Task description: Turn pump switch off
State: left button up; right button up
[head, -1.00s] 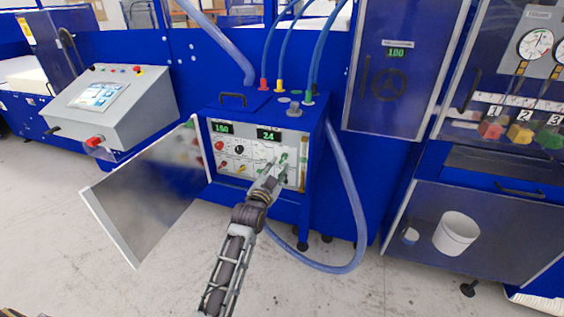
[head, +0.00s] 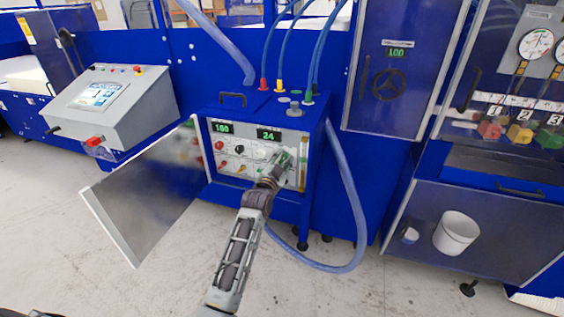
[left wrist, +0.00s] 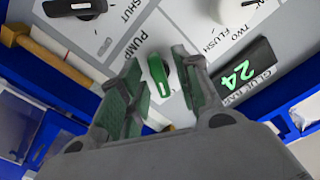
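The pump switch is a green knob (left wrist: 158,76) beside the printed word PUMP in the left wrist view. My left gripper (left wrist: 156,66) has its two fingers apart, one on each side of this knob. A gap shows between the knob and the left finger; the right finger is close to it, and I cannot tell if it touches. In the head view my left gripper (head: 281,160) is at the right part of the control panel (head: 238,166) and covers the switch there. My right gripper is not in view.
The blue pump cabinet (head: 258,198) has its door (head: 150,205) swung open to the left. A green display (left wrist: 238,75) reads 24. A blue hose (head: 350,210) loops at the cabinet's right.

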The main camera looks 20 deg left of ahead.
pick_arm(q)
jog(key=shift+c, duration=0.3)
grip_shut()
